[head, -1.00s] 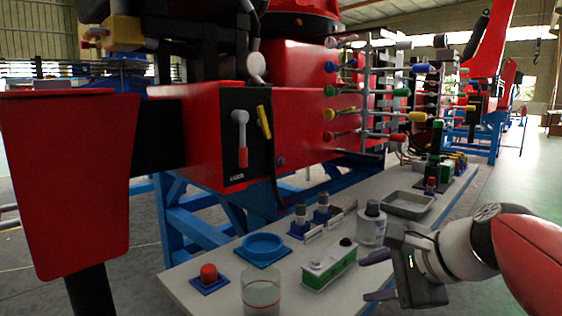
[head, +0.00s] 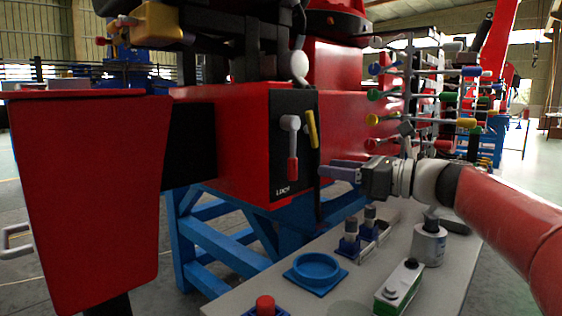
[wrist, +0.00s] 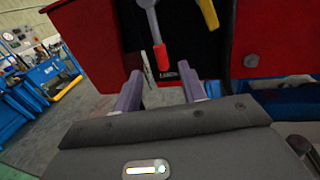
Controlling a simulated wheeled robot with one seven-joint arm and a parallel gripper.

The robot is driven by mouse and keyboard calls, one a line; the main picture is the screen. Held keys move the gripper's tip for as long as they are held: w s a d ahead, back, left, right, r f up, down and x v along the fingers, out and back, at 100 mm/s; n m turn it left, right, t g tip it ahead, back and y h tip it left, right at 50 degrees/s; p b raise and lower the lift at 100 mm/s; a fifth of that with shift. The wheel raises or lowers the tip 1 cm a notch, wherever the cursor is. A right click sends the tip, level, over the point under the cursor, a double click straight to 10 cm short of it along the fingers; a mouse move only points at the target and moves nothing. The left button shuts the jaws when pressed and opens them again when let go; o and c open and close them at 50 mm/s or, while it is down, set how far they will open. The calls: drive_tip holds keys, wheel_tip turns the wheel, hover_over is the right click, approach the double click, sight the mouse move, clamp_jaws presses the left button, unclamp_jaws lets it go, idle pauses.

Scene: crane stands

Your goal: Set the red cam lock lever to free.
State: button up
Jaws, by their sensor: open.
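The cam lock lever (head: 292,150) is on the black panel on the red crane body. It has a grey arm hanging down from a round pivot and a red grip at its lower end. In the wrist view its red grip (wrist: 161,57) shows ahead of my gripper, between and beyond the fingertips. My gripper (head: 330,171) is to the right of the lever in the head view, fingers pointing left towards it. In the wrist view the two purple-grey fingers of my gripper (wrist: 163,86) stand apart with nothing between them.
A yellow lever (head: 312,128) sits just right of the red-gripped one. Below is a bench (head: 240,298) with a blue round dish (head: 317,268), a red button (head: 265,305), a green box (head: 398,285) and a white bottle (head: 429,243). Several coloured valve levers stand behind my arm.

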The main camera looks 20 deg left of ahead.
sight(293, 150)
drive_tip(key=a, duration=0.2)
drive_tip(key=w+a, duration=0.1)
drive_tip(key=a, duration=0.4)
drive_tip(key=shift+w+a+p, duration=0.25)
drive_tip(key=shift+a+p, duration=0.05)
drive_tip(key=shift+a, duration=0.05)
clamp_jaws()
